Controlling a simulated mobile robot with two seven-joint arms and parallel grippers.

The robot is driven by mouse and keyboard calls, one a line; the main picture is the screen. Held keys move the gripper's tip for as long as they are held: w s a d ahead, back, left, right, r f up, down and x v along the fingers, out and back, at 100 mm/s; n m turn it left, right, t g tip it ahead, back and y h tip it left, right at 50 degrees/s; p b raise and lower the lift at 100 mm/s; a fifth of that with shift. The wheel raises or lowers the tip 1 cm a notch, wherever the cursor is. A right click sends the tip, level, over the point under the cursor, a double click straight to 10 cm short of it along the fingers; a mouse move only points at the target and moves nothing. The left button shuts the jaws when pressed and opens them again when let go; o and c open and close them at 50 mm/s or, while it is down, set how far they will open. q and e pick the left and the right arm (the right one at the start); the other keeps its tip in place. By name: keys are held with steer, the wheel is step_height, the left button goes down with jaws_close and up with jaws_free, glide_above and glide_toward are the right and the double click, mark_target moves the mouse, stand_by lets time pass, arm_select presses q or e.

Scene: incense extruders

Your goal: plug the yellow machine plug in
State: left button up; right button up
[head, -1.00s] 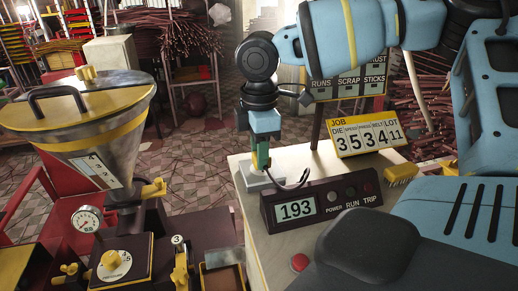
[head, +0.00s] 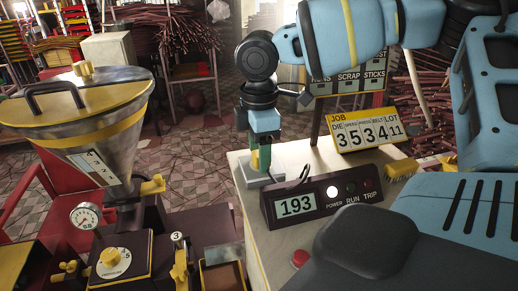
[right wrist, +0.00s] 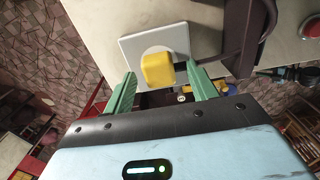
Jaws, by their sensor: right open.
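The yellow plug (right wrist: 158,70) sits against the pale square socket plate (right wrist: 142,46) in the right wrist view. It looks seated there, though its pins are hidden. My right gripper (right wrist: 160,92) is open, with one green finger on each side of the plug and a visible gap to both. In the head view my right gripper (head: 259,160) points down over the socket plate (head: 250,180) on the pale table and hides most of the plug. The dark control box (head: 318,202) reads 193, and its POWER lamp is bright white. My left gripper is not in view.
A yellow-framed JOB sign (head: 366,131) stands behind the control box. A red button (head: 299,258) is near the table's front. The hopper machine (head: 100,130) stands at the left, beyond the table's left edge. A yellow brush-like item (head: 401,169) lies right of the box.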

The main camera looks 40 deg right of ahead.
step_height(320, 180, up, 8)
steer(key=shift+f, duration=0.1)
stand_by(0.4)
stand_by(0.5)
